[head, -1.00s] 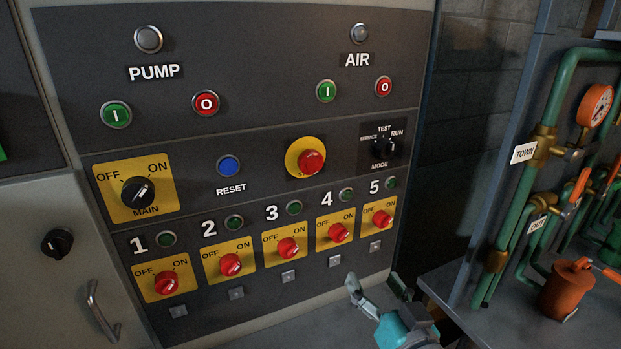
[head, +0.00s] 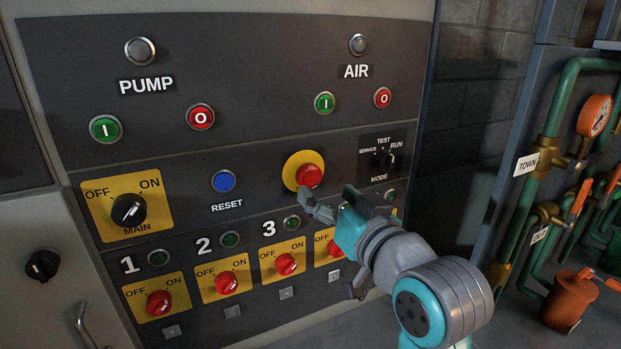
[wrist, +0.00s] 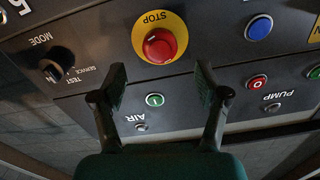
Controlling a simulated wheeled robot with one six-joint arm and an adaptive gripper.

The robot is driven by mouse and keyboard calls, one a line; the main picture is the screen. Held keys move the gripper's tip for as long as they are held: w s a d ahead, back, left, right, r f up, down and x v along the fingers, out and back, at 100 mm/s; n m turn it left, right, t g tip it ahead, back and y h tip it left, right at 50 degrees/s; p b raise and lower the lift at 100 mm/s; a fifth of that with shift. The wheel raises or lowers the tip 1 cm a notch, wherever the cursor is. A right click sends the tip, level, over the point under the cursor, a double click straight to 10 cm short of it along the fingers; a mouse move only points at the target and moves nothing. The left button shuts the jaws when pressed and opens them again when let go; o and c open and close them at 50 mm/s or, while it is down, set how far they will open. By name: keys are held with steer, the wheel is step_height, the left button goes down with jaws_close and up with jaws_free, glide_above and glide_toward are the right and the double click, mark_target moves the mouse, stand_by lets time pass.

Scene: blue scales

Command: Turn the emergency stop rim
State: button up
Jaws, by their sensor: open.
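The emergency stop (head: 309,176) is a red mushroom button on a round yellow plate (head: 291,164), on the dark panel between the blue reset button and the mode switch. In the head view my gripper (head: 325,199) is just below and in front of it, hiding the lower part of the plate. In the wrist view, which is upside down, the red button (wrist: 160,46) stands beyond the fingertips, near the middle. My gripper (wrist: 160,85) is open and empty there, its two fingers apart. I see no contact with the button.
The blue reset button (head: 223,181) is to the left and the mode switch (head: 386,158) to the right. A row of red rotary switches (head: 227,282) runs below; my arm hides its right end. Green pipes (head: 542,150) stand at the far right.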

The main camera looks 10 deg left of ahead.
mark_target(312, 180)
steer(key=x, duration=0.7)
